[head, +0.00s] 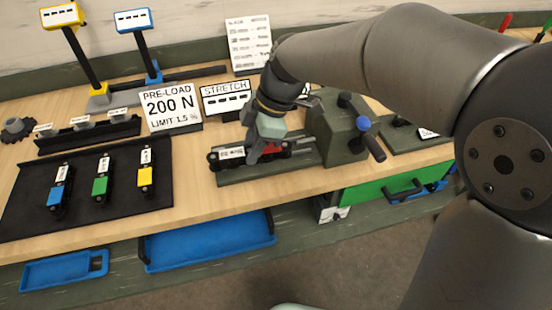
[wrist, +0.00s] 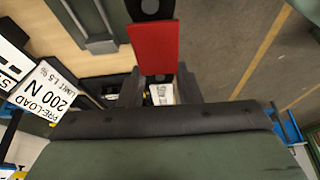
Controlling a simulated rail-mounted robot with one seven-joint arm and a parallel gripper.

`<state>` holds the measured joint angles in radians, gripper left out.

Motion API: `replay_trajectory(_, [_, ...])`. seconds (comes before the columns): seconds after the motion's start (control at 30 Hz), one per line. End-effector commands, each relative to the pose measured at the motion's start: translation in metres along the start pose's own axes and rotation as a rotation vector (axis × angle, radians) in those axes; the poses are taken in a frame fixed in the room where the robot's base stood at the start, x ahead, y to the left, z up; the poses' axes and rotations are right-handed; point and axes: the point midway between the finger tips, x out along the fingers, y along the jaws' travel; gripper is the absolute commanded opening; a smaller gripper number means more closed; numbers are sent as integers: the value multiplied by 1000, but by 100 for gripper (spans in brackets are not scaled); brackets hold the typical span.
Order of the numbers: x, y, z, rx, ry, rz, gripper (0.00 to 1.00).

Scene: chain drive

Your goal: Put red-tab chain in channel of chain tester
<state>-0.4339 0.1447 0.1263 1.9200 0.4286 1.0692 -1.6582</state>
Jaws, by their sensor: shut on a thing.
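The red-tab chain is a dark chain with a white label (head: 232,153) and a red tab (head: 272,149). In the wrist view its red tab (wrist: 153,48) stretches up from between the fingers, with a white label (wrist: 162,94) below. My gripper (head: 262,150) is shut on the chain near its middle; the fingers also show in the wrist view (wrist: 160,88). The chain lies lengthwise over the green base of the chain tester (head: 245,174). I cannot tell whether it rests in the channel or is just above it. My fingers hide part of the channel.
The tester's green block (head: 332,135) and blue-knobbed crank (head: 370,140) stand right of the gripper. A black mat (head: 125,205) holds blue, green and yellow-tab chains at left. Pre-load (head: 170,108) and stretch (head: 226,98) signs stand behind. Blue trays (head: 210,243) sit below the bench edge.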

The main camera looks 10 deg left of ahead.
Motion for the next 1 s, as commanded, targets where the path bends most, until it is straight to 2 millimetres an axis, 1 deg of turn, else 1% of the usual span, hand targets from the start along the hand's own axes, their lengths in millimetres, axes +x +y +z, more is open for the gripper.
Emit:
replay_trajectory(0.07, [3, 3, -2, -38, 1, -17, 0])
replay_trajectory(0.17, [6, 18, 4, -47, 0, -23, 0])
replay_trajectory(0.47, [24, 84, 39, -44, -2, -21, 0])
replay_trajectory(0.5, [32, 89, 44, -43, -1, -23, 0])
replay_trajectory(0.6, [47, 103, 56, -42, -1, -22, 0])
replay_trajectory(0.7, [58, 114, 65, -43, -2, -19, 0])
replay_trajectory(0.8, [65, 120, 70, -43, -1, -18, 0])
replay_trajectory(1.0, [73, 127, 77, -43, -1, -19, 0])
